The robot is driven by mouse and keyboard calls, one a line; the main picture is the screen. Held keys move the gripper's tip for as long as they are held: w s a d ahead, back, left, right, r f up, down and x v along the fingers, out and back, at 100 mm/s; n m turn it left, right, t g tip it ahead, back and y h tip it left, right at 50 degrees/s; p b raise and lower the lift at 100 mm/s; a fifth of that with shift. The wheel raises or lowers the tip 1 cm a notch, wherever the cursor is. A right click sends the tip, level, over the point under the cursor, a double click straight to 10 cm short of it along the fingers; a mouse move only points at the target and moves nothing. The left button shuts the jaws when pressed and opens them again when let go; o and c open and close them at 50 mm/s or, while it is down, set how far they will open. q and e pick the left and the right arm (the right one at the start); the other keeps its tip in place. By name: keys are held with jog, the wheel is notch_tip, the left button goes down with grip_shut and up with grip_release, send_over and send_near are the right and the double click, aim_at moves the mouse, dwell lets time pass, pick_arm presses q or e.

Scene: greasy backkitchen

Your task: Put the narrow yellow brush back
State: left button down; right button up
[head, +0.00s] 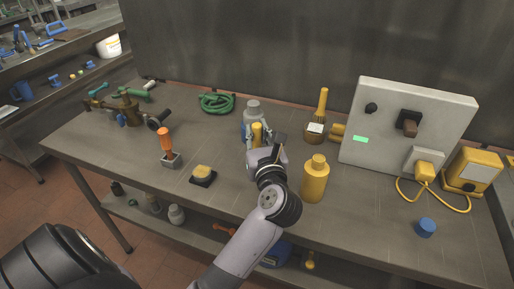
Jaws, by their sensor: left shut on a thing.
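My left gripper (263,141) is above the middle of the workbench, shut on an upright yellow cylinder-shaped piece (257,131). It looks like the handle of the narrow yellow brush; its lower end is hidden behind my gripper. A grey bottle (252,107) stands just behind it. To the right, another yellow handle (322,100) stands upright from a brown pot-like body (315,133) with a white label. I cannot tell whether that is one brush or a brush in a holder. My right gripper is not in view.
A yellow bottle (314,180) stands close to the right of my gripper. A grey electrical box (405,125) and yellow unit (472,172) are farther right. Bench (110,155) is clear at front left.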

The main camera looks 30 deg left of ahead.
aim_at(257, 146)
pick_arm(q)
notch_tip(257, 146, down, 4)
jog(key=shift+f, duration=0.3)
jog(key=shift+f+b, duration=0.2)
jog(key=shift+b, duration=0.2)
jog(key=c, duration=1.5)
grip_release()
jog(key=shift+o, duration=0.2)
